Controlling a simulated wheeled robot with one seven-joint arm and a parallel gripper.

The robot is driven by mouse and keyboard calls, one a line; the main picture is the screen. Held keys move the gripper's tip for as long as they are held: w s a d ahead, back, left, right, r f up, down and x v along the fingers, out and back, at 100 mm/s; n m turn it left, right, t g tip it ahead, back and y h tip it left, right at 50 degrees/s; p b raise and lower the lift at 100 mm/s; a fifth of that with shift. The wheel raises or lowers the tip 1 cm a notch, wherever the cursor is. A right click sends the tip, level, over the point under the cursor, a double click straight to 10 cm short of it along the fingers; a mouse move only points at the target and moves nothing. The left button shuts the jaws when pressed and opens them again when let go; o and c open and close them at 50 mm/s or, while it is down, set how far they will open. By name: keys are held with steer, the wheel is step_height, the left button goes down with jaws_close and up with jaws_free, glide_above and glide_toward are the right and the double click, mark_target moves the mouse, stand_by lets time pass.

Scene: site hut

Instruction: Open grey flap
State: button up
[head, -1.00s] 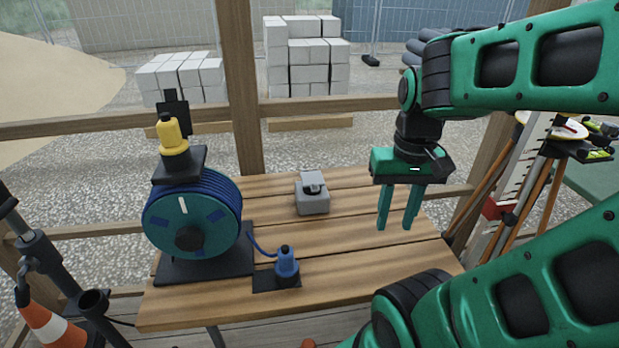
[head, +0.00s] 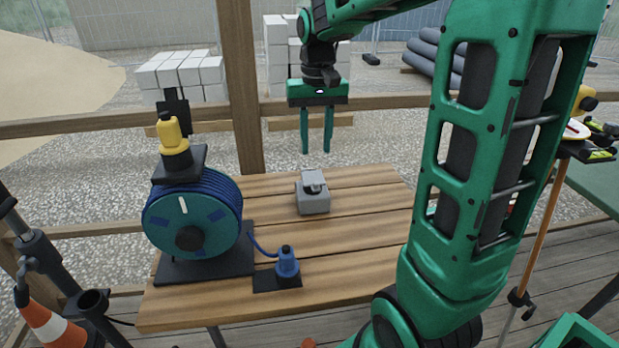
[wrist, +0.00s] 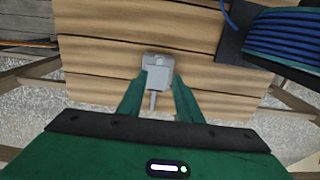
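A small grey box with a grey flap (head: 313,189) on top sits on the wooden table (head: 360,262), right of the cable reel. The flap looks closed, though it is small in view. My gripper (head: 316,152) hangs above and slightly behind the box, fingers pointing down, apart and empty. In the wrist view the grey box (wrist: 157,68) shows just beyond and between the open fingertips (wrist: 159,78). The fingers do not appear to touch it.
A blue plug (head: 287,263) stands in front of the box. A wooden post (head: 236,90) and rail rise behind. The table's right side is clear.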

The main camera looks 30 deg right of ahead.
mark_target(315, 182)
step_height(315, 182, down, 10)
steer(key=shift+f, duration=0.2)
steer(key=shift+c, duration=0.6)
